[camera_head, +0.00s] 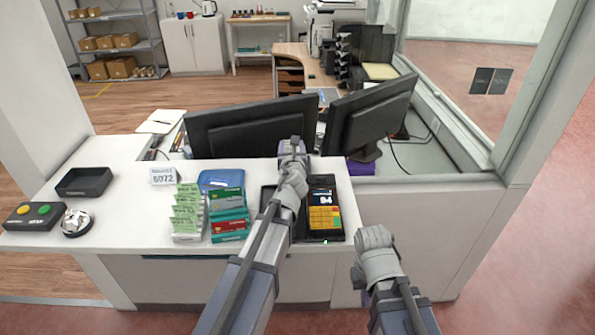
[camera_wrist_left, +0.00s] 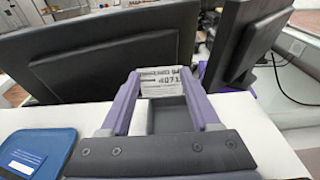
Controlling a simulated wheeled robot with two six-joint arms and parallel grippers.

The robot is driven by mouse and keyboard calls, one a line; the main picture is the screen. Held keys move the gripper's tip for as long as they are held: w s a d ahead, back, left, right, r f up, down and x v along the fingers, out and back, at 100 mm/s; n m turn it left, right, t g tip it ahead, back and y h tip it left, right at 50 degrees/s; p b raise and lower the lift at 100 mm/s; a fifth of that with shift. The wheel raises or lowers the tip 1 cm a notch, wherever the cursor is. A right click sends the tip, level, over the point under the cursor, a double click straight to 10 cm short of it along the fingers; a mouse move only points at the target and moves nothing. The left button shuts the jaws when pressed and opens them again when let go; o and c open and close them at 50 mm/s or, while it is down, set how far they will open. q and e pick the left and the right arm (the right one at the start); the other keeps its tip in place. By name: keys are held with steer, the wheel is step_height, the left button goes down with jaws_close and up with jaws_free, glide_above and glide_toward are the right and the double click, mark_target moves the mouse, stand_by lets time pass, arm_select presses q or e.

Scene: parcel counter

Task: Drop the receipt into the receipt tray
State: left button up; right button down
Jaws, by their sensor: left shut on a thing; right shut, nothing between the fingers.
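My left gripper (camera_head: 293,148) reaches over the back of the counter, close to the left monitor. In the left wrist view its purple fingers (camera_wrist_left: 166,98) are shut on the receipt (camera_wrist_left: 166,83), a small white paper with dark print ending in 071. The receipt is upright between the fingertips. A black open tray (camera_head: 84,182) stands at the counter's left. A dark flat thing (camera_head: 268,200) lies partly hidden under my left arm; I cannot tell which is the receipt tray. My right gripper (camera_head: 374,238) is shut and empty, in front of the counter.
A card terminal (camera_head: 325,212) stands right of my left arm. A card rack (camera_head: 229,216), green slips (camera_head: 187,211), a blue pad (camera_head: 220,179), a bell (camera_head: 76,222) and a button box (camera_head: 34,215) stand leftward. Two monitors (camera_head: 250,127) (camera_head: 371,115) rise behind the counter.

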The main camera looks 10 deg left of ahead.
arm_select(q)
steer(key=o, duration=1.4)
steer(key=shift+c, duration=0.2)
steer(key=p+v, duration=0.1)
steer(key=v, duration=0.6)
steer(key=shift+s+d, duration=0.15)
steer(key=shift+s, duration=0.2)
steer(key=shift+r, duration=0.15)
